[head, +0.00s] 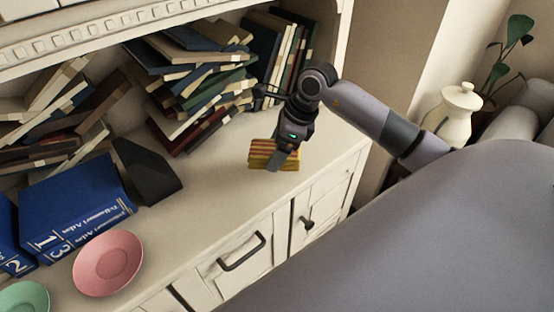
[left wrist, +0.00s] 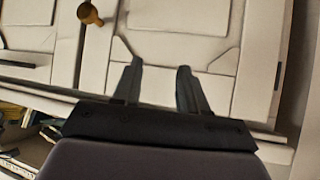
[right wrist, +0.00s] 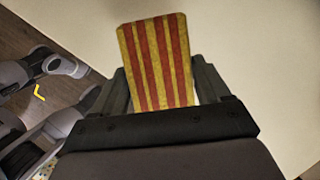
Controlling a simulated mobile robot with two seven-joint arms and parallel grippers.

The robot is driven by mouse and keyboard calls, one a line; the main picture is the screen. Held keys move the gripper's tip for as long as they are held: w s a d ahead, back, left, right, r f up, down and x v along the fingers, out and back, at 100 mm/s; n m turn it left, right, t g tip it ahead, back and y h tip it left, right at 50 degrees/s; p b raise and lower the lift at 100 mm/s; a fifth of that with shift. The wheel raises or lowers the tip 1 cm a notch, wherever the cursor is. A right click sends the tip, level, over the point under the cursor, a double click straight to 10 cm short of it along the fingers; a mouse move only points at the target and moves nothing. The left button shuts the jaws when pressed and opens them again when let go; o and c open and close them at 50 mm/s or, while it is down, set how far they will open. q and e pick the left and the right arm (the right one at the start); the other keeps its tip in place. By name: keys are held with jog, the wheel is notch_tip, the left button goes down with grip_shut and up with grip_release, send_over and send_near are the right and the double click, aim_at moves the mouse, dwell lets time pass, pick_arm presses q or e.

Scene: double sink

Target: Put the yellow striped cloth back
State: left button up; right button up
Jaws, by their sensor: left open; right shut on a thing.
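The yellow and red striped cloth (head: 262,160), folded into a small block, is at the right part of the cream cabinet top, near its front edge. My right gripper (head: 279,157) is shut on it. In the right wrist view the cloth (right wrist: 158,65) sits between the two fingers (right wrist: 162,92), its striped face showing. I cannot tell whether the cloth touches the cabinet top. My left gripper (left wrist: 152,88) is open and empty in the left wrist view, facing pale panelled doors. It does not show in the head view.
Leaning and stacked books (head: 205,85) fill the shelf behind. A black bookend (head: 145,172), blue atlas volumes (head: 75,205), a pink plate (head: 108,262) and a green plate (head: 24,298) stand to the left. The cabinet top between plate and cloth is clear.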

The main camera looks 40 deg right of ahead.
jog(key=shift+f, duration=2.05)
jog(key=shift+f, duration=0.2)
jog(key=o, duration=0.9)
jog(key=shift+r, duration=0.1)
jog(key=shift+d+r, duration=0.15)
jog(key=shift+r, duration=0.35)
jog(key=v, duration=1.1)
jog(key=shift+s, duration=0.1)
